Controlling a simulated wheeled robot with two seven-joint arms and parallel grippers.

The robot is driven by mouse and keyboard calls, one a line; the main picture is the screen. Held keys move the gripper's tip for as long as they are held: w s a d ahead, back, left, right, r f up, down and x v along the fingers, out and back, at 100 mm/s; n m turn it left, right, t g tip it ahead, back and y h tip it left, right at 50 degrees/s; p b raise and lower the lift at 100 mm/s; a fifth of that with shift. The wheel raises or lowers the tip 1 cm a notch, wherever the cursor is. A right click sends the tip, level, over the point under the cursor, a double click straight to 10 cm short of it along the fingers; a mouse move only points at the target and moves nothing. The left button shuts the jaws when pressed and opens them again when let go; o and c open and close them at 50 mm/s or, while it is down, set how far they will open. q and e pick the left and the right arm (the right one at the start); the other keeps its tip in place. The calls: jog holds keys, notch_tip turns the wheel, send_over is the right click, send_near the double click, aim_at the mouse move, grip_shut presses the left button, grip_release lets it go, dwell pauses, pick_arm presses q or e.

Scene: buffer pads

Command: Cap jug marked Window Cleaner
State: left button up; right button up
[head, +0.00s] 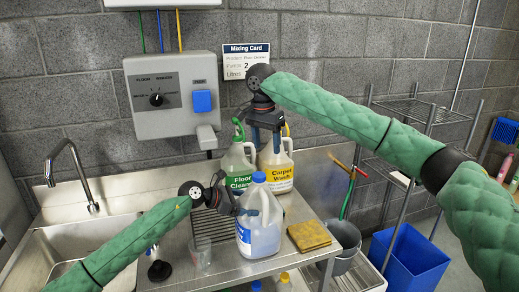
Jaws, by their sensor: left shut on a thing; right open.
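A translucent jug (266,239) with a blue-and-white label stands at the front of the steel counter. Its label text is too small and turned to read. A blue cap (258,177) sits on its mouth; how tightly cannot be told. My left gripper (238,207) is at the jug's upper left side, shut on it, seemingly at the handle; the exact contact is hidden. My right gripper (266,134) is open, pointing down above the two rear jugs, apart from the blue cap.
A Floor Cleaner jug (238,163) and a Carpet Wash jug (277,163) stand behind. A clear cup (200,254), a black round piece (160,270) and a yellow sponge (309,236) lie on the counter. A sink (80,250) is left; a grey bucket (345,240) is right.

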aim_at(259, 174)
jog(key=n, duration=0.2)
jog(key=f+n, duration=0.1)
jog(key=n, duration=0.2)
jog(key=shift+s+a+f+n, duration=0.15)
jog(key=shift+a+f+n, duration=0.1)
jog(key=shift+n, duration=0.15)
jog(key=n, duration=0.5)
jog(key=shift+s+a+f+n+y, duration=0.1)
jog(key=shift+a+f+n+y, duration=0.1)
jog(key=shift+a+n+y, duration=0.1)
jog(key=n, duration=0.7)
jog(key=shift+s+a+g, duration=0.1)
jog(key=shift+a+g, duration=0.2)
jog(key=shift+a, duration=0.05)
jog(key=n, duration=0.6)
jog(key=shift+a+y, duration=0.15)
jog(key=shift+y, duration=0.15)
jog(key=shift+f, duration=0.1)
jog(key=shift+f, duration=3.9)
jog(key=shift+c, duration=0.3)
